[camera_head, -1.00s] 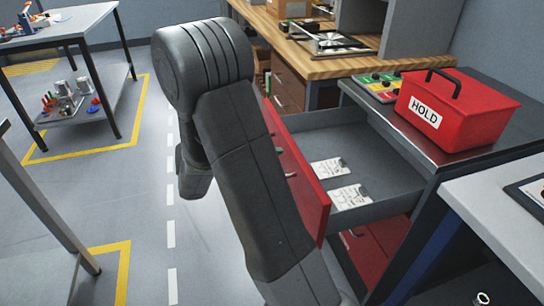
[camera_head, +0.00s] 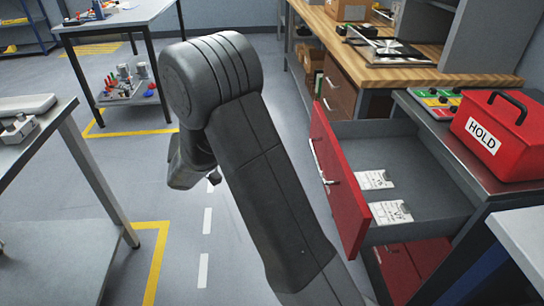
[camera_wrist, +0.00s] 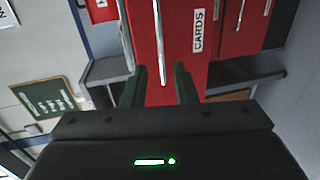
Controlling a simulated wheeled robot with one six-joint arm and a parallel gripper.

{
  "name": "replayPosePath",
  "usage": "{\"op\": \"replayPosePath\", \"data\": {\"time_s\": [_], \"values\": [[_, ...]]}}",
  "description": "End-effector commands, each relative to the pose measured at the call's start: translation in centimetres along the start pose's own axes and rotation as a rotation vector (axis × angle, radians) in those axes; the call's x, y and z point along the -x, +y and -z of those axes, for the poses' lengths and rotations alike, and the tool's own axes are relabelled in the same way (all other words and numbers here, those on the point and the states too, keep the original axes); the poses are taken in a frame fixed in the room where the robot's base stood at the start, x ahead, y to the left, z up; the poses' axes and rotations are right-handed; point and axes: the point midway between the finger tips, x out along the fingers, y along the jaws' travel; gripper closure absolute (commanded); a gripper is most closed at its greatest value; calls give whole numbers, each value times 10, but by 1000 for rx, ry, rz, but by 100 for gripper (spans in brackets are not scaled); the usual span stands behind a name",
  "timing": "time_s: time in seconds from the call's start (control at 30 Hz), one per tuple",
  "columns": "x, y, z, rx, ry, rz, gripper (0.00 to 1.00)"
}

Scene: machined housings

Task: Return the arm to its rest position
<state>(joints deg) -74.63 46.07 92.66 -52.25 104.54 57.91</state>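My arm (camera_head: 265,175) is folded in the middle of the head view, its elbow high and its far link hanging down behind. My gripper (camera_wrist: 160,88) shows in the wrist view with its two dark fingers apart and nothing between them. In the head view the fingers are mostly hidden behind my arm. Beyond the fingers in the wrist view is a red drawer front (camera_wrist: 172,60) with a CARDS label; the view is turned sideways.
A red-fronted drawer (camera_head: 338,180) stands open right of my arm, with white cards (camera_head: 390,212) inside. A red HOLD box (camera_head: 497,135) sits on the cabinet top. A grey table (camera_head: 50,150) stands at left. The floor between is clear.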

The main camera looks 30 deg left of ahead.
Motion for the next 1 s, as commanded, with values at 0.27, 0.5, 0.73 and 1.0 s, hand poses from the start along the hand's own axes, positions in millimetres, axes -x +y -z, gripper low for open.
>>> {"op": "replayPosePath", "data": {"time_s": [0.27,0.5,0.73,1.0], "values": [[-7,0,0,0,-2,0,74],[-44,-1,-1,1,-5,-1,74],[-91,-1,-1,0,-5,0,74],[-130,0,0,-1,-2,0,74]]}}
